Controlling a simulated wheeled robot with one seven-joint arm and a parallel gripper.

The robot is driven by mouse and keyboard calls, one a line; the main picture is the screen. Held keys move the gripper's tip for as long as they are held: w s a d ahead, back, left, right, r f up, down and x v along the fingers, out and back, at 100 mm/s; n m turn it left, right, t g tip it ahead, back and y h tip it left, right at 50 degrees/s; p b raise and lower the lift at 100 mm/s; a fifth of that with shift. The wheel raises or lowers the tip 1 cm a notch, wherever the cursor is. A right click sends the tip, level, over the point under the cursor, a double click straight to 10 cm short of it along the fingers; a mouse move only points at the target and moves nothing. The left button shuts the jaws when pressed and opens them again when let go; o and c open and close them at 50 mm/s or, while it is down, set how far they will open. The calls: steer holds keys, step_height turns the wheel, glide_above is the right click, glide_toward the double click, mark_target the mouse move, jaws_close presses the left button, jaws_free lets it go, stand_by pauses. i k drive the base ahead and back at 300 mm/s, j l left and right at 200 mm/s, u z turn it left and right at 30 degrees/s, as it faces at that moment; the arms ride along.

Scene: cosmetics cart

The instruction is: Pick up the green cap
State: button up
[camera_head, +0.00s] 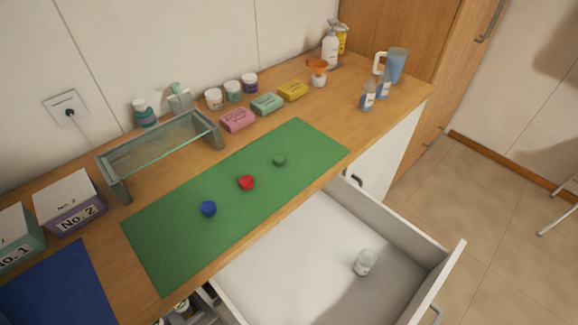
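The green cap (280,160) is a small round cap lying on the green mat (180,250), toward the mat's right end. Its colour is close to the mat's. A red cap (247,183) lies to its left, and a blue cap (208,209) lies further left on the same mat. All three are apart from each other. My gripper is not in view.
An open drawer (290,270) below the counter holds a small whitish jar (365,262). A glass-topped rack (155,145), soap bars (267,103) and jars stand behind the mat. Boxes (70,203) stand left; bottles (368,96) and a pitcher (397,65) stand right.

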mark_target(279, 160)
steer(key=i+j+u, duration=0.85)
steer(key=i, duration=0.1)
